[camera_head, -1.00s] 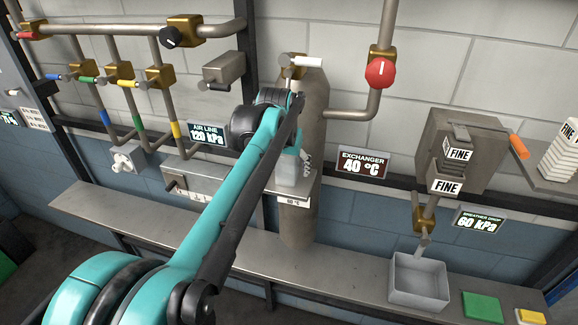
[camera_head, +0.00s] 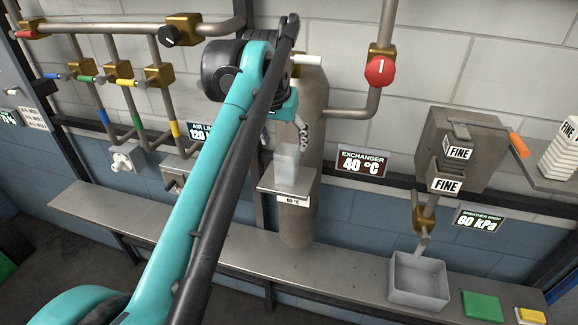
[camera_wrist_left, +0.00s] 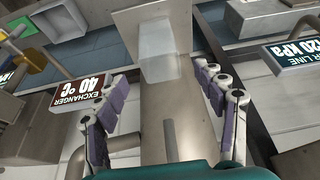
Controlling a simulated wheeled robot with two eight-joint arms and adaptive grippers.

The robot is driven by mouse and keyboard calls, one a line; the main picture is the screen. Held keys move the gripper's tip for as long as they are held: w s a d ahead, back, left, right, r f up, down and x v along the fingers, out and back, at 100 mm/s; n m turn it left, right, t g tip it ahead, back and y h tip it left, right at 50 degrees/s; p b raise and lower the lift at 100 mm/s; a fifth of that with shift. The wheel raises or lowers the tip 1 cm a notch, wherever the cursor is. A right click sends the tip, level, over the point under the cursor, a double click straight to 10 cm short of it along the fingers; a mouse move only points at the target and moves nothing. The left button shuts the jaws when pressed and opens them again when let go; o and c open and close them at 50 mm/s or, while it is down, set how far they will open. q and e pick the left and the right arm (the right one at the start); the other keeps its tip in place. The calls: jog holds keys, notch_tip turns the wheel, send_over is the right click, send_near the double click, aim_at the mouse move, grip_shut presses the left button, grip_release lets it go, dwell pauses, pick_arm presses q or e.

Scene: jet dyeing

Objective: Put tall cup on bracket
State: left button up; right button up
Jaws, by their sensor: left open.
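The tall cup (camera_head: 286,165) is a pale, translucent cup. It stands upright on the bracket (camera_head: 268,185), a small grey shelf with a 60 °C label in front of the thick vertical pipe. My left gripper (camera_head: 287,132) is open and empty above the cup, partly hidden behind my own arm. In the left wrist view the open fingers (camera_wrist_left: 156,78) are spread wide. There the cup (camera_wrist_left: 158,52) is beyond the fingertips, apart from them, on the bracket plate (camera_wrist_left: 140,18). My right gripper is in neither view.
The pipe (camera_head: 305,218) stands close behind the bracket. An exchanger display (camera_head: 363,163) and a red-knobbed valve (camera_head: 380,72) are to its right. A long ledge (camera_head: 340,268) runs below, with an open grey box (camera_head: 419,281) and a green block (camera_head: 482,306). Its middle is bare.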

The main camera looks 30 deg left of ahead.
pick_arm(q)
jog(key=s+d+f+m+t, duration=0.1)
jog(key=s+d+f, duration=0.4)
jog(key=f, duration=0.3)
jog(key=s+d+f+m+t, duration=0.1)
jog(key=s+d+f, duration=0.3)
jog(key=f, duration=0.4)
jog(key=s+d+f+t+h, duration=0.1)
jog(key=s+d+f, duration=0.4)
jog(key=f, duration=0.3)
jog(key=shift+s+d+f+m, duration=0.25)
jog(key=shift+s+d+m, duration=0.15)
jog(key=shift+s, duration=0.2)
